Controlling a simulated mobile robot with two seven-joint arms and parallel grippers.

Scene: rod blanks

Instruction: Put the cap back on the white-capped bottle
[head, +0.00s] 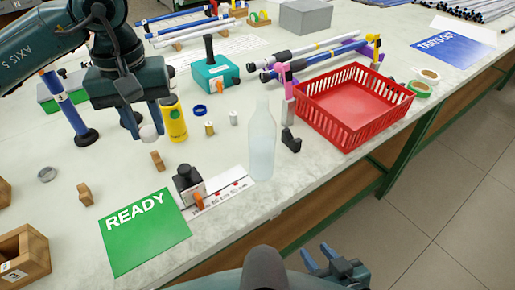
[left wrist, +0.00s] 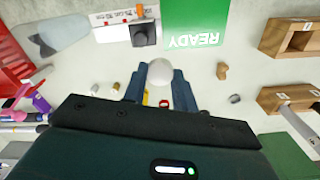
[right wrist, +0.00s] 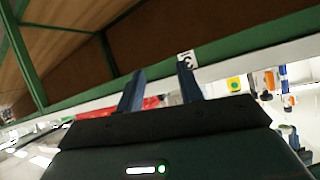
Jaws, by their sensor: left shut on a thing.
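A translucent pale bottle (head: 262,145) stands upright near the table's front edge, with no cap on its narrow neck. It also shows at the upper left of the left wrist view (left wrist: 62,32). My left gripper (head: 147,126) is shut on a rounded white cap (head: 149,134), held between the fingertips above the table, left of the bottle and apart from it. The cap shows clearly in the left wrist view (left wrist: 160,73). My right gripper (head: 317,254) is low at the table's front side, open and empty; its spread fingers show in the right wrist view (right wrist: 161,70).
A yellow container (head: 175,122) stands close beside the left gripper. A black stand (head: 187,180) and a green READY mat (head: 145,232) lie left of the bottle. A red basket (head: 330,125) and a small black holder (head: 290,141) are to its right.

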